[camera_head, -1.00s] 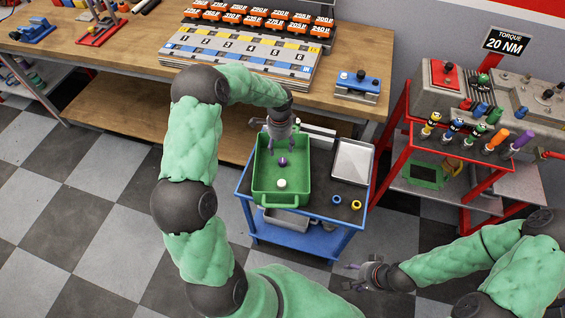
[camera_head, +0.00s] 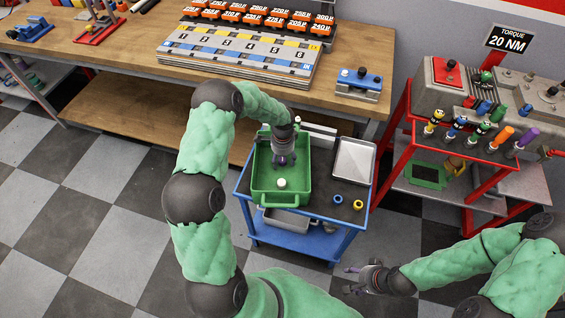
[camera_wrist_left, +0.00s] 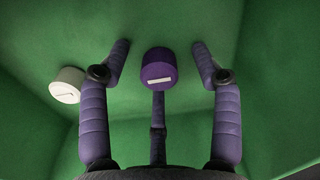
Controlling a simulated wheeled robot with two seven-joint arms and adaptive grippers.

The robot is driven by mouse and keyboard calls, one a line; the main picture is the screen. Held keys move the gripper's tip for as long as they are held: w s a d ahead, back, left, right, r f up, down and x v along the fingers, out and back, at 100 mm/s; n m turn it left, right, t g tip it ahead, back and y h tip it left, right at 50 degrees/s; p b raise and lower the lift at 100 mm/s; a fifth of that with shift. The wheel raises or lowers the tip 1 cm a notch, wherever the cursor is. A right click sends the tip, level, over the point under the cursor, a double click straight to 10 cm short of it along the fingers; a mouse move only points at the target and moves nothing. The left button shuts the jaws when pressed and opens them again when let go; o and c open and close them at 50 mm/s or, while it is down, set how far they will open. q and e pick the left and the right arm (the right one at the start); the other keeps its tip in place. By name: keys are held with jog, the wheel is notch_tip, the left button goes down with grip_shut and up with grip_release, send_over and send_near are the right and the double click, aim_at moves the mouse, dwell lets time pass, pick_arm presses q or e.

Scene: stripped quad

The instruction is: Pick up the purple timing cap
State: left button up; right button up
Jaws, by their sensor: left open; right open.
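The purple timing cap (camera_wrist_left: 158,68) lies in the green tray (camera_head: 257,183) on the blue cart. In the left wrist view it sits between the spread fingers of my left gripper (camera_wrist_left: 160,62), apart from both. A white mark shows on the cap. In the head view my left gripper (camera_head: 283,160) points down into the tray and hides most of the cap. The left gripper is open. My right gripper (camera_head: 352,279) is open and empty, low over the floor to the right of the cart.
A white cap (camera_head: 281,184) lies in the tray near the purple one; the wrist view shows it at left (camera_wrist_left: 66,85). A silver tray (camera_head: 353,158), a blue ring (camera_head: 337,199) and a yellow ring (camera_head: 358,205) are on the cart's right side. Green tray walls surround the left gripper.

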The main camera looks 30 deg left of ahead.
pick_arm(q)
jog(key=c, duration=1.2)
